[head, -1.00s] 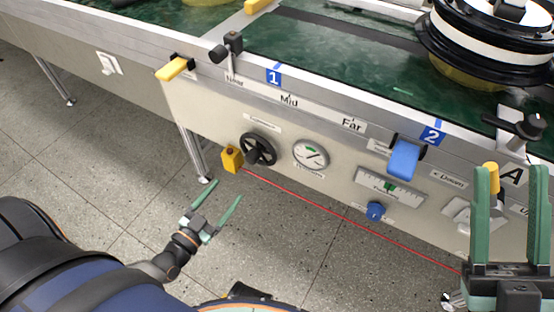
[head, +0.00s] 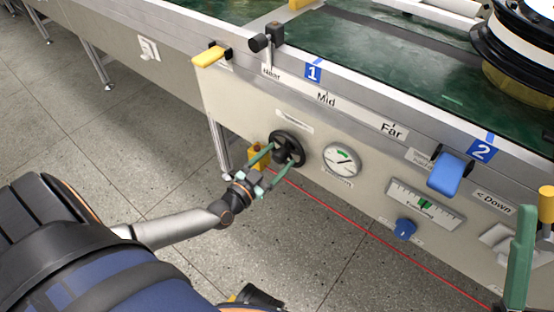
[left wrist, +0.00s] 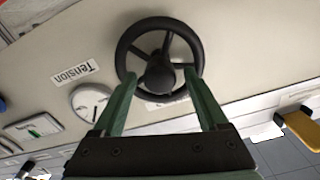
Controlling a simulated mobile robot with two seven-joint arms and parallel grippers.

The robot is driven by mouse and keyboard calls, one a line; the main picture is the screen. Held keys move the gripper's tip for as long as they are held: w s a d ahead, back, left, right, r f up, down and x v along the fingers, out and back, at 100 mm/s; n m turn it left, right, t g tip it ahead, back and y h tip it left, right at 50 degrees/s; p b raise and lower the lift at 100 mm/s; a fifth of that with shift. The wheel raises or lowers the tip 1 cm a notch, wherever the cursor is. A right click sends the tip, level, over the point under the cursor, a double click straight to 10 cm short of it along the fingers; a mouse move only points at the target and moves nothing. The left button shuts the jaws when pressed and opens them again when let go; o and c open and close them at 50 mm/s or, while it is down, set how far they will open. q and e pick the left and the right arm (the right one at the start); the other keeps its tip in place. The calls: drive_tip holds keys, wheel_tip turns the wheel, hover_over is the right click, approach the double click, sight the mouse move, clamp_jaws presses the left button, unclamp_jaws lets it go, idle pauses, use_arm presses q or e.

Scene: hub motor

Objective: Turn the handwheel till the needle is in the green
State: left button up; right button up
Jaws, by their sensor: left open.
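The black spoked handwheel (head: 287,147) is on the front panel and also shows large in the left wrist view (left wrist: 160,72). My left gripper (head: 283,155) is open, its two green fingers reaching to the handwheel. In the left wrist view its fingertips (left wrist: 159,76) lie on either side of the hub, over the lower rim; contact cannot be told. The round dial (head: 342,160) right of the wheel has a green arc and a dark needle, too small to read exactly. It is labelled Tension in the left wrist view (left wrist: 90,102).
A yellow block (head: 257,154) is left of the wheel. A strip scale (head: 425,205), blue knob (head: 405,229) and blue lever (head: 449,174) are right of the dial. A yellow handle (head: 209,56) sticks out above left. A red line crosses the floor below.

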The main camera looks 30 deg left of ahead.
use_arm(q)
clamp_jaws()
idle(0.7)
